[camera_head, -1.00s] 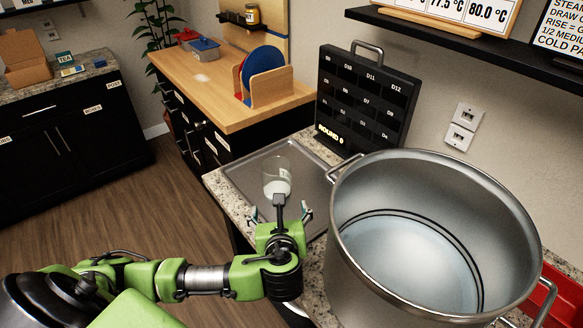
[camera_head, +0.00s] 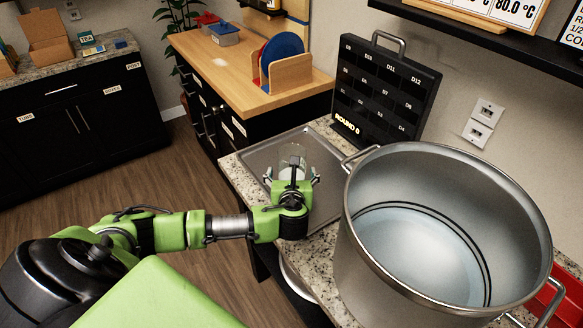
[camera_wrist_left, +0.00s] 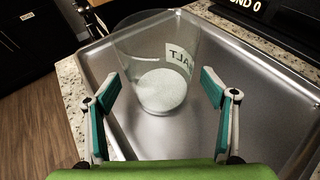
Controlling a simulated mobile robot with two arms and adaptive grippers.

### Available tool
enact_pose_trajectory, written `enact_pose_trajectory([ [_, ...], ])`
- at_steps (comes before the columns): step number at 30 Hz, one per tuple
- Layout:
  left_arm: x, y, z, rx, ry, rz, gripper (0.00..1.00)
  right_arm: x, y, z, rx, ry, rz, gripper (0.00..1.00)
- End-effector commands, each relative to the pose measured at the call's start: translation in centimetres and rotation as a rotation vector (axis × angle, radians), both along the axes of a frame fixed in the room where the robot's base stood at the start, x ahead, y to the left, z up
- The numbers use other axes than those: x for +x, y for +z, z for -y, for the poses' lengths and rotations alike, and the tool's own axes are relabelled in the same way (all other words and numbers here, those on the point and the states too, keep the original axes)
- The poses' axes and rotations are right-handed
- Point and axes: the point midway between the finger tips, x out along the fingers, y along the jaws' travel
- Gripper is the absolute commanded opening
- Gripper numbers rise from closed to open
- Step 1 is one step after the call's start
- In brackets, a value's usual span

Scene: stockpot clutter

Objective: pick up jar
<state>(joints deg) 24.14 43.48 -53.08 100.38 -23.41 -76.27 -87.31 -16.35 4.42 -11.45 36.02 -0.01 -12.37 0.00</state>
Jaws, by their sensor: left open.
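The jar (camera_wrist_left: 161,85) is clear glass with a pale layer of white contents and a label reading "SALT", seen reversed in the left wrist view. It stands upright on the metal tray (camera_wrist_left: 255,110). In the head view the jar (camera_head: 294,158) is partly hidden behind my left gripper (camera_head: 292,178). In the left wrist view my left gripper (camera_wrist_left: 160,95) is open, with one teal-padded finger on each side of the jar's lower part. A gap shows between each finger and the glass. My right gripper is not in view.
A large steel stockpot (camera_head: 370,270) stands close on the right of the tray. A black labelled board (camera_head: 385,90) with a handle stands behind the tray. A wooden counter (camera_head: 245,95) with a plate rack (camera_head: 285,70) is at the back. The tray's left part is clear.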

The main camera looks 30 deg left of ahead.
Motion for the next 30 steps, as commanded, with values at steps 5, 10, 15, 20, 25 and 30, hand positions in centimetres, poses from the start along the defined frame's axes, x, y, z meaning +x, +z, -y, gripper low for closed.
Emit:
enact_pose_trajectory([
  [5,1.5,-0.8,-1.0,0.000,0.000,-0.001,0.77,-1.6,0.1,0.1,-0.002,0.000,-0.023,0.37],
  [10,1.8,-1.0,-1.2,-0.001,-0.001,-0.001,0.77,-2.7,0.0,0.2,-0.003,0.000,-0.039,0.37],
  [15,1.8,-1.0,-1.2,-0.001,-0.001,-0.001,0.69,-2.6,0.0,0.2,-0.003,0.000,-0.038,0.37],
  [20,1.8,-1.0,-1.2,-0.001,-0.001,-0.001,0.27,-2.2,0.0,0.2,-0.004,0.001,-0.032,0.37],
  [25,1.8,-0.9,-1.2,0.000,-0.001,0.000,0.27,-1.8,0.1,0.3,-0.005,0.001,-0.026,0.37],
  [30,1.8,-0.7,-1.2,-0.001,-0.001,0.001,0.27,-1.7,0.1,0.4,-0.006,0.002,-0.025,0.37],
])
